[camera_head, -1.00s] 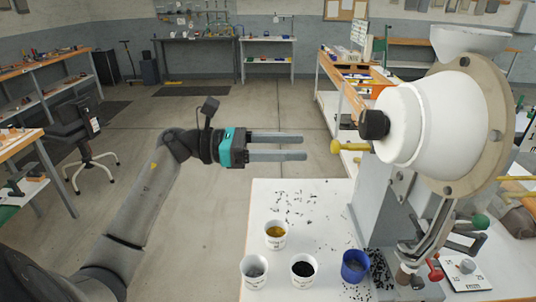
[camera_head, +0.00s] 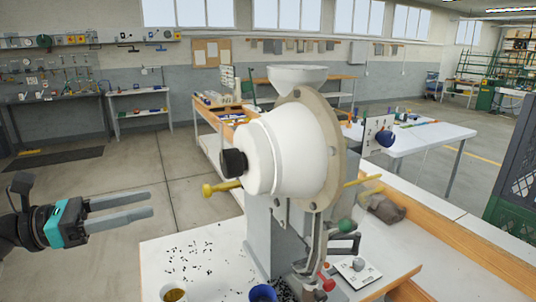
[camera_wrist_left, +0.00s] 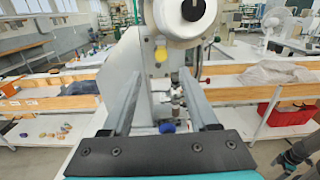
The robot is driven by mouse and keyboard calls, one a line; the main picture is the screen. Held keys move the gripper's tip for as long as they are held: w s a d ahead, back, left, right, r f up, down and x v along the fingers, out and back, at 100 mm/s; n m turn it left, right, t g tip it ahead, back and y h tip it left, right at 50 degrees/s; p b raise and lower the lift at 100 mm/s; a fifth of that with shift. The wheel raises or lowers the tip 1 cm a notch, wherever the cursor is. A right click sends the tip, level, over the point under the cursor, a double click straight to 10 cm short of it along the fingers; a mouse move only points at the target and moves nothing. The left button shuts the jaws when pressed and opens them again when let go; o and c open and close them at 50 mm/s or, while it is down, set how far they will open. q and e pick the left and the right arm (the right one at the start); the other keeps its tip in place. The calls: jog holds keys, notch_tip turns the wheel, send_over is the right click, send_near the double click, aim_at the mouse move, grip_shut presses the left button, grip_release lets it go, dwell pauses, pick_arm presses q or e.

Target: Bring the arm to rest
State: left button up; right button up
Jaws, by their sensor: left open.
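My left gripper (camera_head: 122,211) reaches in from the left edge of the head view, with its two grey fingers apart and nothing between them. It is in the air to the left of the eyelet press, above the floor. The press (camera_head: 285,150) has a white round body, a black knob and a grey column, and stands on a white table (camera_head: 210,245). In the left wrist view the fingers (camera_wrist_left: 165,95) are spread, with the press (camera_wrist_left: 185,18) beyond them.
A cup with yellow contents (camera_head: 174,295) and a blue cup (camera_head: 262,293) stand at the table's front, with small dark bits scattered nearby. Open floor (camera_head: 110,265) lies left of the table.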

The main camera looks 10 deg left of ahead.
pick_arm(q)
jog(key=w+n+t+y, duration=0.4)
jog(key=n+t+y, duration=0.75)
jog(key=n, duration=1.15)
jog(key=s+f+n+g+y, duration=0.3)
jog(key=f+n+g+y, duration=0.1)
jog(key=f+n, duration=0.45)
jog(key=s+f+n+g+y, duration=0.2)
jog(key=f+n+g+y, duration=0.15)
jog(key=f+n, duration=0.55)
jog(key=s+d+f+n+g+h, duration=0.2)
jog(key=s+d+f+g, duration=0.4)
jog(key=s, duration=0.3)
jog(key=s+d+f+n+g+h, duration=0.2)
jog(key=s+d+f+g, duration=0.4)
jog(key=s, duration=0.4)
notch_tip(320, 180, down, 30)
jog(key=s+b, duration=0.3)
jog(key=b, duration=0.2)
jog(key=s+a+f+g+b, duration=0.1)
jog(key=s+f+b, duration=0.3)
jog(key=s+f, duration=1)
notch_tip(320, 180, down, 2)
jog(key=shift+s+a+f, duration=0.15)
jog(key=shift+s+a, duration=0.1)
jog(key=shift+a, duration=0.55)
